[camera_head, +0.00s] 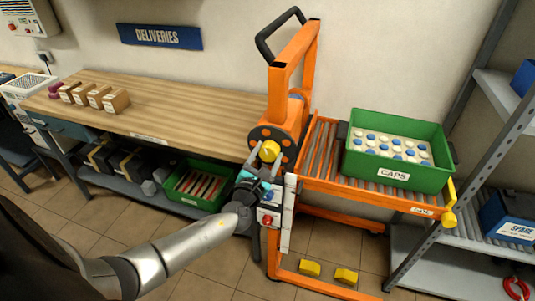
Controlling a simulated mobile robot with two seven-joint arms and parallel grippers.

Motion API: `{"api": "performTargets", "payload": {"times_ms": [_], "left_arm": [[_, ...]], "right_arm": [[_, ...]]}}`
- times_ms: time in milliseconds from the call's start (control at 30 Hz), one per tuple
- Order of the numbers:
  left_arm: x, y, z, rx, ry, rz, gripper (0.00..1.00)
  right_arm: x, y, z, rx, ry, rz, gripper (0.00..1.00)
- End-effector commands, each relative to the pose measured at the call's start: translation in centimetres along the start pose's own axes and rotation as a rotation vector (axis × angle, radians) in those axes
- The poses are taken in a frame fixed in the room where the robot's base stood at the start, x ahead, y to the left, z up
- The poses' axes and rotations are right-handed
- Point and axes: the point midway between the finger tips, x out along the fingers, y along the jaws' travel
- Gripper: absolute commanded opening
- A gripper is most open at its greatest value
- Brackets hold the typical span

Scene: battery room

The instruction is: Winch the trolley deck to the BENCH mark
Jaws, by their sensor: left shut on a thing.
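The orange trolley (279,92) stands at the right end of the wooden bench (200,99). Its roller deck (316,150) carries a green crate labelled CAPS (378,174), with white and blue caps inside. My left gripper (269,156) is shut on the yellow winch knob (270,149) on the side of the trolley post. A white upright strip (288,222) runs below the deck's near left corner. Its markings are too small to read, so I cannot tell which mark the deck is at. My right gripper is out of view.
Small brown boxes (116,101) stand on the bench's left part; its right part is clear. A green crate (198,198) sits on the shelf below. Yellow chocks (309,268) lie by the trolley base. A grey shelf rack (424,178) stands close on the right.

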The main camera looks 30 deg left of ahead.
Motion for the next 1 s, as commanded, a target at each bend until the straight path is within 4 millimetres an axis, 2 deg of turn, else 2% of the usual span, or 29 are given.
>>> {"api": "performTargets", "payload": {"times_ms": [300, 333, 567, 867, 1000], "left_arm": [[0.0, 0.0, -0.1, 0.001, 0.001, 0.0, 0.1], [0.0, 0.0, -0.1, 0.001, 0.001, 0.0, 0.69], [0.0, 0.0, 0.0, -0.001, 0.001, 0.0, 0.95], [-0.2, 0.0, 0.0, -0.001, 0.0, -0.001, 0.96], [-1.2, 0.0, -0.1, -0.001, 0.002, -0.002, 0.96]], "right_arm": [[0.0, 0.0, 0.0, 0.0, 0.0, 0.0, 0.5], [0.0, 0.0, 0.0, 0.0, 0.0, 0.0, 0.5], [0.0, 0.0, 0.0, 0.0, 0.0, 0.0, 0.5], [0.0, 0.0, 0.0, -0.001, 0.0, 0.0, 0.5], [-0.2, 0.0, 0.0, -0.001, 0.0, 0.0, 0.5]]}}
